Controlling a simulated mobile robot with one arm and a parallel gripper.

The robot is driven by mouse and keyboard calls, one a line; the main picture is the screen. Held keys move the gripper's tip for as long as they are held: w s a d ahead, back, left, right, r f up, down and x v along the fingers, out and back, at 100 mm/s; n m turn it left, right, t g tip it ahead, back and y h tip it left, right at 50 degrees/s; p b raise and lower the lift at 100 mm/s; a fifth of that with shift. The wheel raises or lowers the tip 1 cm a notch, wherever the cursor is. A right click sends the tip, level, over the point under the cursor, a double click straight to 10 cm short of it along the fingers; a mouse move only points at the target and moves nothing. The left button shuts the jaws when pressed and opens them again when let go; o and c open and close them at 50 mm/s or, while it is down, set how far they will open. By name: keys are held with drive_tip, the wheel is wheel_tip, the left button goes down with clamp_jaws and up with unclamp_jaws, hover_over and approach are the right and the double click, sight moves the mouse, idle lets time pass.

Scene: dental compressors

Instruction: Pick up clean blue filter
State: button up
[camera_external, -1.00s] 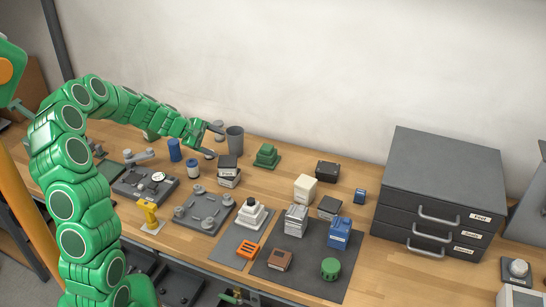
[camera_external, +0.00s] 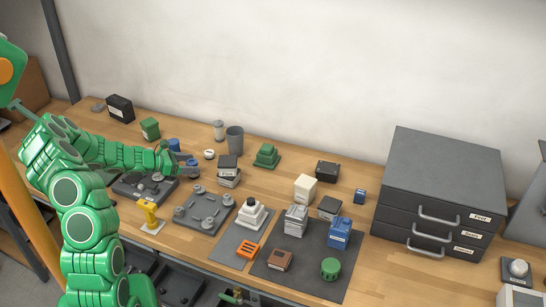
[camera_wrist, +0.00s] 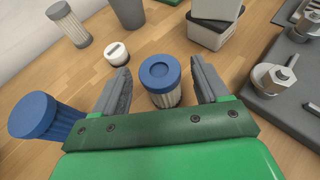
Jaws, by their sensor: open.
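A filter with a blue cap and white pleated side (camera_wrist: 159,82) stands upright on the wooden bench. In the wrist view it sits between the two fingers of my gripper (camera_wrist: 160,76), with a gap on each side. In the external view my gripper (camera_external: 184,167) is low over the bench at this filter (camera_external: 193,163), partly hiding it. My gripper is open and holds nothing. A second filter, blue on cap and pleats (camera_wrist: 42,118), is left of my left finger; its top shows in the external view (camera_external: 174,145).
A white filter (camera_wrist: 69,24), a small white round part (camera_wrist: 117,54) and a grey cup (camera_wrist: 128,12) stand beyond the fingers. A light-and-dark box stack (camera_wrist: 212,32) is at upper right. A grey plate with metal fittings (camera_wrist: 287,108) lies to the right.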

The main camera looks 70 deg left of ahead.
sight(197, 164)
drive_tip(key=shift+x, duration=1.65)
drive_tip(key=shift+c, duration=0.5)
drive_tip(key=c, duration=0.9)
